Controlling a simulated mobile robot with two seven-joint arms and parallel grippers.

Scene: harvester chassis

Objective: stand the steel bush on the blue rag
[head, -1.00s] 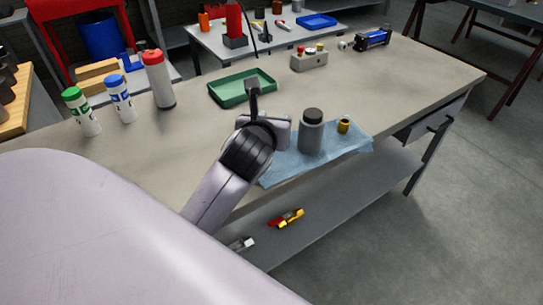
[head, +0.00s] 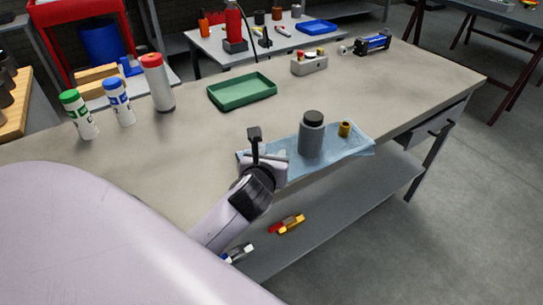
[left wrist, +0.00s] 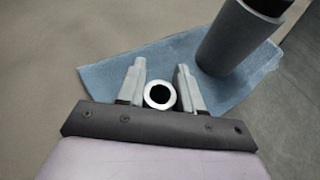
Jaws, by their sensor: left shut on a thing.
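The steel bush (left wrist: 160,96) is a bright ring with a dark bore, seen end-on between the fingers of my left gripper (left wrist: 161,80) in the left wrist view. The gripper is shut on it. In the head view my left gripper (head: 265,160) is at the left end of the blue rag (head: 346,147), and the bush is hidden there. The rag (left wrist: 110,74) lies flat under the fingers in the left wrist view. I cannot tell whether the bush touches the rag. My right gripper is not in view.
A grey bottle with a dark cap (head: 311,138) stands on the rag, right of my left gripper. A green tray (head: 242,92) lies farther back. The bench's front edge is close to the rag.

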